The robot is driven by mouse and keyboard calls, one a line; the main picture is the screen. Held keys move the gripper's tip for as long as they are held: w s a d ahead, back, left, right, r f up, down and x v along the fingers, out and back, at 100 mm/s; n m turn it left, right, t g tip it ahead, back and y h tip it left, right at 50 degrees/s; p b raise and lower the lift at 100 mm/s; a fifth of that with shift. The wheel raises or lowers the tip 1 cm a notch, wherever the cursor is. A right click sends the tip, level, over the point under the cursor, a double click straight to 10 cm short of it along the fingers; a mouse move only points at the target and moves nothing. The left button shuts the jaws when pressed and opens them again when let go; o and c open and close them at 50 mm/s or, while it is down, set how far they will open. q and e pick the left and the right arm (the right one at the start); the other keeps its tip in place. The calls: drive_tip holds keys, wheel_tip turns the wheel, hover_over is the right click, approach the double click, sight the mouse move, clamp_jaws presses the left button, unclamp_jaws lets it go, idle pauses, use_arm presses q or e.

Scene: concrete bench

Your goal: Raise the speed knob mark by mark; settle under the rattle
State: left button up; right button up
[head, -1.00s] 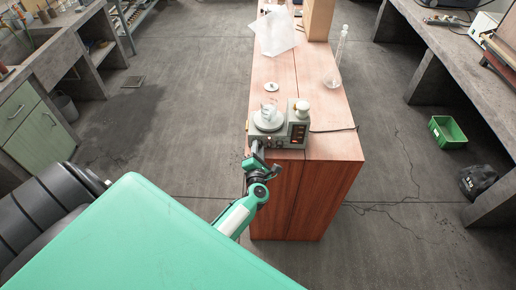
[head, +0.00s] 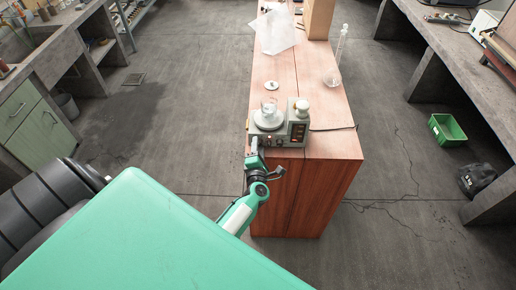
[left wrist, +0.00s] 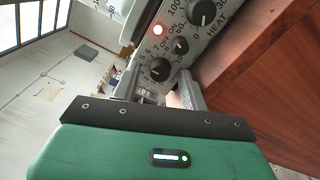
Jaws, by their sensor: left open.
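A grey stirrer hotplate (head: 284,138) stands at the near end of the wooden bench, with a glass beaker (head: 268,107) on its round top plate (head: 267,121). In the left wrist view its front panel shows a black knob (left wrist: 160,69) with numbers around it, a middle knob (left wrist: 181,46) and a knob marked HEAT (left wrist: 201,13). My left gripper (head: 254,144) is at the panel's left front. Its open fingers (left wrist: 158,92) are either side of the lowest numbered knob; contact is unclear. The right gripper is out of view.
A dark cable runs right across the bench.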

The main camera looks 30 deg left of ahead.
use_arm(q)
drive_tip(key=b+v, duration=0.4)
drive_tip(key=v, duration=0.9)
drive_tip(key=shift+s+d, duration=0.25)
